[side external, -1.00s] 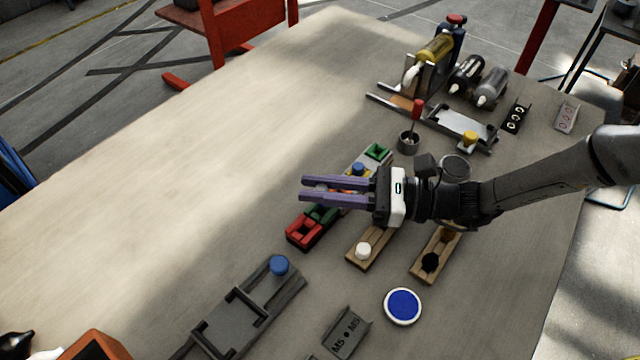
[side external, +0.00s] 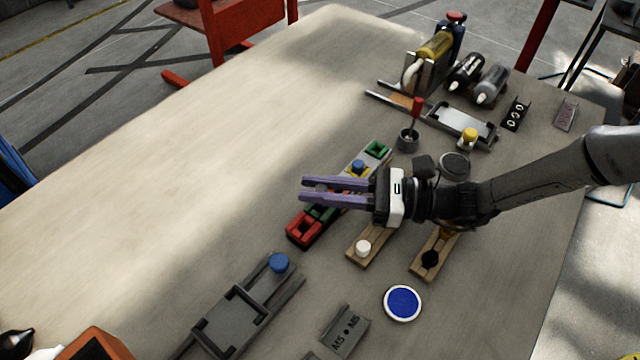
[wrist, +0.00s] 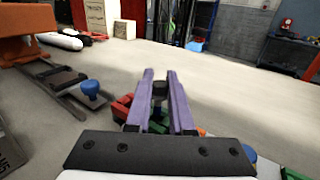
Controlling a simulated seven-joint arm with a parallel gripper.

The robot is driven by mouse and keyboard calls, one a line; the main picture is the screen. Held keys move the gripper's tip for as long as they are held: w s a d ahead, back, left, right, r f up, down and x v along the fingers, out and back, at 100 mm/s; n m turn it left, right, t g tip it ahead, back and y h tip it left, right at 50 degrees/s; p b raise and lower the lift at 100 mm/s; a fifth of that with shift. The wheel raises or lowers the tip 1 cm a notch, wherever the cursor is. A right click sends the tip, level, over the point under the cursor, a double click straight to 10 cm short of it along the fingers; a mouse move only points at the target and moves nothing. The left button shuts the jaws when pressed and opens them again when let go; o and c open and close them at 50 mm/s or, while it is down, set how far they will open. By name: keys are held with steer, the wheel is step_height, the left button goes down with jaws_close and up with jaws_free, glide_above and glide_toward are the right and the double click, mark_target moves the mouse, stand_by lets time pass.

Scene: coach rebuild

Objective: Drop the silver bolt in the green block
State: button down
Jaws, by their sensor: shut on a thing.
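My gripper (side external: 312,190) has two purple fingers reaching left above the row of coloured blocks. It is shut on a small grey bolt, seen as a grey bit between the fingertips. In the wrist view the bolt (wrist: 160,90) looks dark grey and sits between the fingertips of my gripper (wrist: 160,84). A green block (side external: 322,212) lies beneath the fingers, beside the red block (side external: 304,231), and is partly covered. Another green block (side external: 378,150) is at the far end of the row. Green also shows below the fingers in the wrist view.
A blue-topped peg (side external: 358,167) stands in the row. Wooden holders with a white knob (side external: 363,248) and a black knob (side external: 430,260) stand nearby. A grey fixture (side external: 235,318) is in front, with a blue-and-white disc (side external: 402,304) to its right. The table's left side is clear.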

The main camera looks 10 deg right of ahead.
mark_target(321, 205)
steer(key=shift+f, duration=0.6)
stand_by(0.7)
steer(key=shift+s+d+f, duration=0.1)
steer(key=shift+s+f, duration=0.15)
steer(key=shift+f, duration=0.85)
steer(key=shift+c, duration=1.6)
jaws_free()
steer(key=shift+r, duration=0.1)
steer(key=shift+w+r, duration=0.15)
steer(key=shift+r, duration=3.15)
